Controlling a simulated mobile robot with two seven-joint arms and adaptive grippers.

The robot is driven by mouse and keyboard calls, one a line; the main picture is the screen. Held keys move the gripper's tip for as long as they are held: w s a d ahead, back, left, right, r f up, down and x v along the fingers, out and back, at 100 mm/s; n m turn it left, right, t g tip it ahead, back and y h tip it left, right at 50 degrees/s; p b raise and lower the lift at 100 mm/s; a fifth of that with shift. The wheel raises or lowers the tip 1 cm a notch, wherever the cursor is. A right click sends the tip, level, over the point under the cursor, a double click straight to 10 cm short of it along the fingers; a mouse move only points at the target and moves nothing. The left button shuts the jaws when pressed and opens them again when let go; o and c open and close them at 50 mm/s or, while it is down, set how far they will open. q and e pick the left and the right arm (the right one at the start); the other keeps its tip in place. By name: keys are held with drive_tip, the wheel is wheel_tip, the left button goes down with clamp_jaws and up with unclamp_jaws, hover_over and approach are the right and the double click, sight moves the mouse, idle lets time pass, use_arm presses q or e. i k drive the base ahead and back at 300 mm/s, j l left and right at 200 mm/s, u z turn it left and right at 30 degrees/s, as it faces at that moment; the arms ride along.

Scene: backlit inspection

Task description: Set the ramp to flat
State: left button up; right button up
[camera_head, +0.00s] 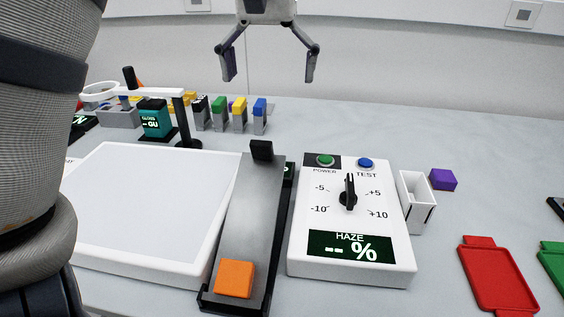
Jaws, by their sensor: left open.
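The ramp (247,205) is a long grey metal plate on a black base, in the middle of the table. It seems to slope, with its far end higher, but the exact angle is hard to tell. A black tab (262,150) stands at its far end. An orange block (235,279) rests on its near end. My left gripper (268,72) is high at the top of the view, beyond and above the ramp's far end. Its fingers are spread, with nothing between them. My right gripper is out of view.
A white light panel (150,205) is left of the ramp. A haze meter (350,225) with a dial is right of it. Further right are a white bin (416,205), a purple block (443,179) and a red tray (497,278). Coloured blocks and a magnifier (100,91) stand behind.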

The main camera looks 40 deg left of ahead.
sight(249, 230)
drive_tip(key=k, duration=1.5)
